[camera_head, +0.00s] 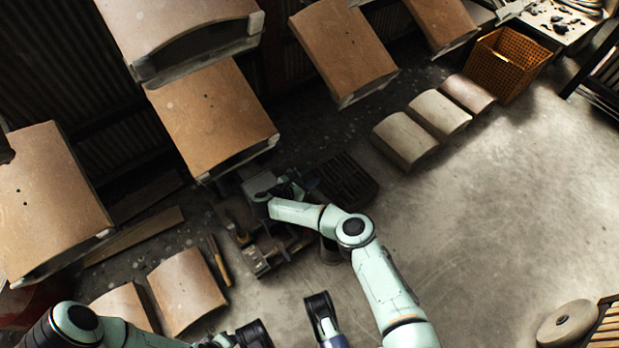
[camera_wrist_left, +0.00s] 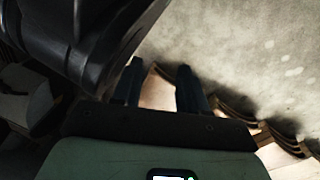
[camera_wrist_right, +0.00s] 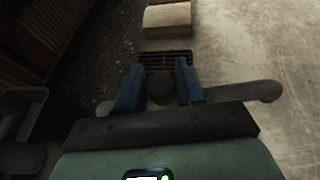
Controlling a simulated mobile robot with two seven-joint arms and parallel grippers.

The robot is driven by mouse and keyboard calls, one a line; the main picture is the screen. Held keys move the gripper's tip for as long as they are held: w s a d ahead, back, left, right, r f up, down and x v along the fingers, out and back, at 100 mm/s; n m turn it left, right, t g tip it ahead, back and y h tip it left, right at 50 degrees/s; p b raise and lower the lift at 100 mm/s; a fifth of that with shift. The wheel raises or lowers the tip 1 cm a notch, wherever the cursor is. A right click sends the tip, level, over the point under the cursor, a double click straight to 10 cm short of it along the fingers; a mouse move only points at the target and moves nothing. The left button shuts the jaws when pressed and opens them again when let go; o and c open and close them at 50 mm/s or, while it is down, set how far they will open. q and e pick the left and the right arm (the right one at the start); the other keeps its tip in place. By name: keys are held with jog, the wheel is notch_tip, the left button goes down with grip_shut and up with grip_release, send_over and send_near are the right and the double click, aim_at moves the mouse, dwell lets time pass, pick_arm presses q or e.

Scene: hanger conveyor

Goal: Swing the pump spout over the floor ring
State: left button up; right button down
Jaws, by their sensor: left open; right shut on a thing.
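In the right wrist view a grey pipe, seemingly the pump spout (camera_wrist_right: 262,92), runs crosswise just beyond my right gripper (camera_wrist_right: 163,75). The gripper is shut on a dark round part of it. In the head view my right gripper (camera_head: 277,190) is beside the dark pump area, mostly hidden by its own arm. A grey rounded end of the pipe (camera_head: 329,252) shows just under my right forearm. My left gripper (camera_wrist_left: 157,80) is open and empty in the left wrist view. I cannot make out a floor ring in any view.
A dark slatted grate (camera_head: 347,181) lies beyond the right gripper. Several curved blocks (camera_head: 404,140) stand farther back, near an orange crate (camera_head: 508,62). Large brown panels (camera_head: 210,115) hang at upper left. The concrete floor (camera_head: 490,220) at right is mostly clear.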

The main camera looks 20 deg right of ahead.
jog(key=shift+f, duration=0.1)
jog(key=c, duration=0.8)
grip_release()
pick_arm(q)
notch_tip(320, 180, up, 6)
jog(key=w+d+t+p, duration=0.1)
jog(key=w+p, duration=0.2)
jog(key=shift+d+f+p, duration=0.2)
jog(key=shift+d+p, duration=0.1)
jog(key=shift+d, duration=0.05)
pick_arm(e)
jog(key=shift+v, duration=6.65)
jog(key=shift+w, duration=0.1)
